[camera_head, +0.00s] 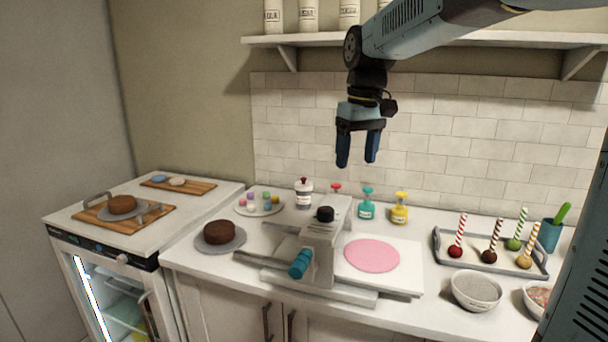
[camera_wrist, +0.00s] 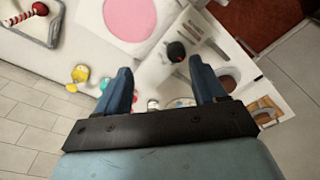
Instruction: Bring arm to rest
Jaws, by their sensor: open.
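My gripper (camera_head: 357,163) hangs from my arm in front of the tiled wall, above the counter. Its two blue fingers point down, stand apart and hold nothing. In the wrist view my gripper (camera_wrist: 160,78) shows the same gap between its fingers, with the counter below. The fingertips are well above the white sheeter machine (camera_head: 320,250) with its black knob and teal handle. The pink disc (camera_head: 372,255) lies flat on the machine's white board, and it also shows in the wrist view (camera_wrist: 130,18).
A shelf (camera_head: 480,40) with canisters runs behind my arm. On the counter are a chocolate cake (camera_head: 218,232), colored bottles (camera_head: 366,205), a grey tray (camera_head: 440,240) of cake pops and a bowl (camera_head: 476,290). A glass-front fridge (camera_head: 110,290) stands left. Space around my gripper is free.

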